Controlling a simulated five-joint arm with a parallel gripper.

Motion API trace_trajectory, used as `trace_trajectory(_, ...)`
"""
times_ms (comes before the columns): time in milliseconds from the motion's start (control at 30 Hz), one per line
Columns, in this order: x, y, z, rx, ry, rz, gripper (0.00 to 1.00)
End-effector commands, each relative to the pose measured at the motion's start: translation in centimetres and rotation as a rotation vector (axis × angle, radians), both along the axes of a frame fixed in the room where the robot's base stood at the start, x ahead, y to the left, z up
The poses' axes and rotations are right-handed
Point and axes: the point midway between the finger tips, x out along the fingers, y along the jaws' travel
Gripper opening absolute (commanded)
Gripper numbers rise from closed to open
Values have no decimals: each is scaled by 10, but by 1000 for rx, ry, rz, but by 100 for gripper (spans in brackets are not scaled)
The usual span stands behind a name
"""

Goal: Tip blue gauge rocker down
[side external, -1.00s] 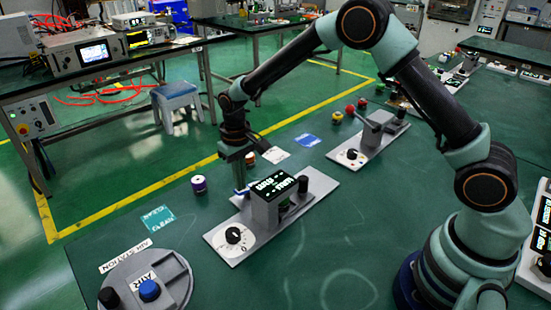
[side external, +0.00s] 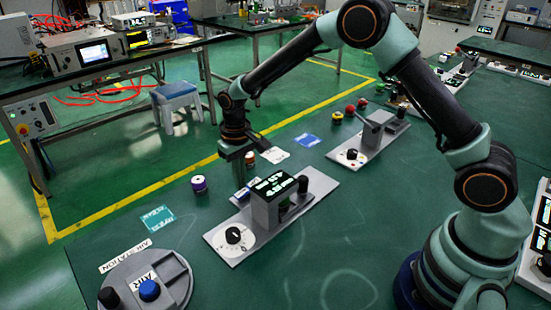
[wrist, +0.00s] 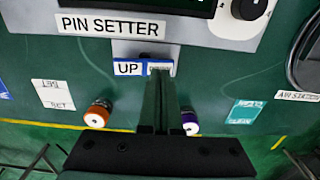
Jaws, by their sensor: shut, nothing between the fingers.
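The blue gauge rocker (side external: 243,194) sits at the far left side of the grey pin setter unit (side external: 268,207). In the wrist view the rocker (wrist: 146,68) shows a white face marked "UP" and a blue part at its right. My gripper (side external: 240,182) is shut and empty, pointing down at the rocker. In the wrist view my closed fingertips (wrist: 160,82) overlap the rocker's right end and hide part of it. I cannot tell whether they touch it. The unit's lit screen (side external: 273,185) is too small to read.
A purple-banded spool (side external: 199,184) and an orange-banded spool (side external: 250,158) stand near the gripper. A black dial (side external: 234,235) is on the unit's plate. The air station (side external: 148,285) stands at front left. Green table is clear between them.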

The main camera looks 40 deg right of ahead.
Motion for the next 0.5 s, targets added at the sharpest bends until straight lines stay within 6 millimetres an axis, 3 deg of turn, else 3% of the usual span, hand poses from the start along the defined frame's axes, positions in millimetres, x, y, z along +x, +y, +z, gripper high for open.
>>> trace_trajectory(500,0,0,39,1,-3,0,0)
